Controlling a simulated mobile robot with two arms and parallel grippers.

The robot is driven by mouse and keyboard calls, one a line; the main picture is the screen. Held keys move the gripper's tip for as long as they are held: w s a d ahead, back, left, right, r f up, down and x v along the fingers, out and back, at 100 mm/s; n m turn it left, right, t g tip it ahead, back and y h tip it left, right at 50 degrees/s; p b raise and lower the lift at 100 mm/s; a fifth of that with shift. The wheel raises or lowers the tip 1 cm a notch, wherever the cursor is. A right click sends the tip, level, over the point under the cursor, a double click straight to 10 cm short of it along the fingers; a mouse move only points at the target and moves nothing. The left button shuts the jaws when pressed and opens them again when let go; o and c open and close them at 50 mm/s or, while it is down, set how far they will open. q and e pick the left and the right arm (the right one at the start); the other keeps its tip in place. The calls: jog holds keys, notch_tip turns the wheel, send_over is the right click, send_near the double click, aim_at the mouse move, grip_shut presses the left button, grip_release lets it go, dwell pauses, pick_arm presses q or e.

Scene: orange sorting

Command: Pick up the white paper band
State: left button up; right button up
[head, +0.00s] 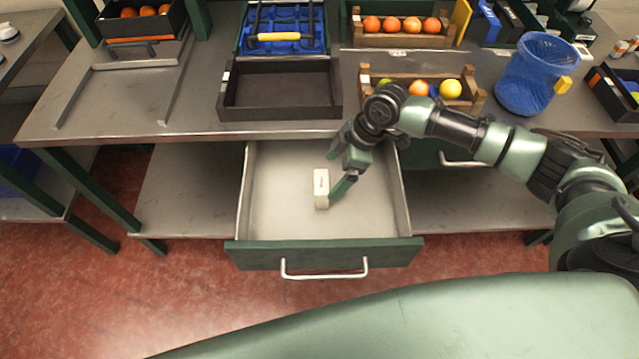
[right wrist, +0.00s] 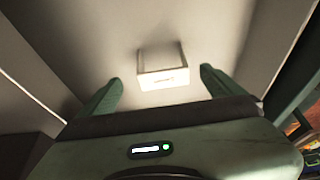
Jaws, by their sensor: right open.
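The white paper band (head: 321,188) stands in the open drawer (head: 270,232), a little right of the drawer's middle. It also shows in the right wrist view (right wrist: 163,78), ahead of and between my fingertips. My right gripper (head: 338,176) is inside the drawer close to the band, with its fingers apart and nothing held. In the right wrist view the right gripper (right wrist: 160,90) has one finger on each side of the band, with gaps on both sides. Whether the fingertips reach down past the band's top is hard to tell. My left gripper is out of view.
The drawer's side walls and green front with a metal handle (head: 324,274) surround the gripper. Above on the table are an empty black tray (head: 280,112), wooden crates of fruit (head: 470,97) and a blue mesh basket (head: 538,75). The drawer floor around the band is clear.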

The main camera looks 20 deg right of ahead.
aim_at(324, 182)
jog(key=shift+s+a+f, duration=0.1)
jog(key=shift+a+f, duration=0.35)
jog(key=shift+f, duration=0.25)
jog(key=p+x, duration=0.1)
jog(key=x, duration=0.4)
jog(key=shift+a+p, duration=0.25)
jog(key=shift+p, duration=0.05)
jog(key=c, duration=1.4)
jog(key=shift+r, duration=0.15)
